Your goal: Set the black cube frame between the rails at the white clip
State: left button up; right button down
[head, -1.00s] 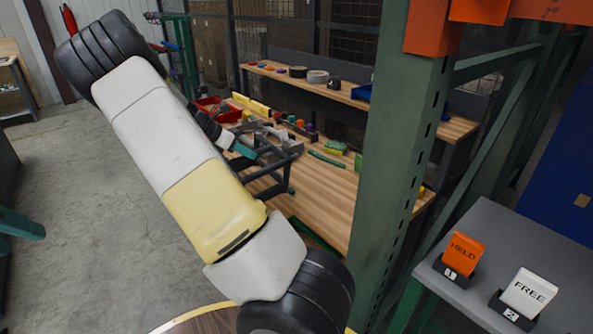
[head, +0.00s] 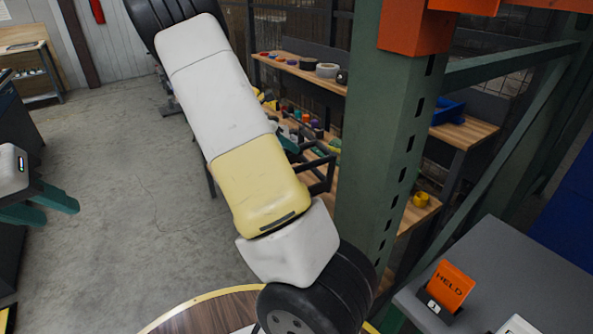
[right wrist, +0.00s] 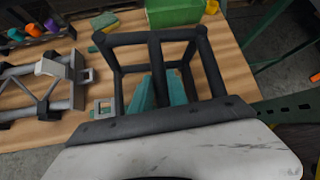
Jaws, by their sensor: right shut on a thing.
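The black cube frame (right wrist: 159,38) is an open frame of dark bars, over the wooden bench in the right wrist view. Its near part is hidden by my wrist; part of it shows in the head view (head: 327,187) beside my arm. My right gripper (right wrist: 160,88) has teal fingers shut on the frame. The grey rails (right wrist: 35,110) lie to the left of the frame in the right wrist view, with the white clip (right wrist: 52,68) on them. The frame appears apart from the clip. My left gripper (head: 58,212) is open and empty at the head view's left edge.
A green upright post (head: 385,150) stands just right of my right arm. A green block (right wrist: 174,12) lies behind the frame, and colored items (right wrist: 33,30) stand at the bench's far left. A grey table (head: 490,270) with an orange HELD card (head: 450,286) is at right.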

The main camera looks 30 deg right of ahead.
aim_at(313, 164)
jog(key=shift+n, duration=0.4)
jog(key=s, duration=0.3)
jog(key=s+d, duration=0.1)
jog(key=s, duration=0.2)
jog(key=s+d, duration=0.1)
jog(key=s, duration=0.2)
jog(key=shift+s+r, duration=0.3)
jog(key=shift+s, duration=0.1)
jog(key=shift+d, duration=0.2)
jog(key=shift+w+d+f, duration=0.8)
jog(key=shift+w+d, duration=0.85)
jog(key=shift+w, duration=0.35)
jog(key=shift+w+d+f, duration=0.85)
jog(key=shift+w+d, duration=0.85)
jog(key=shift+w, duration=0.25)
jog(key=shift+w+d+f, duration=0.8)
jog(key=shift+w+d, duration=0.85)
jog(key=shift+w, duration=0.35)
jog(key=c, duration=1.7)
grip_release()
jog(key=shift+f, duration=0.25)
jog(key=o, duration=0.4)
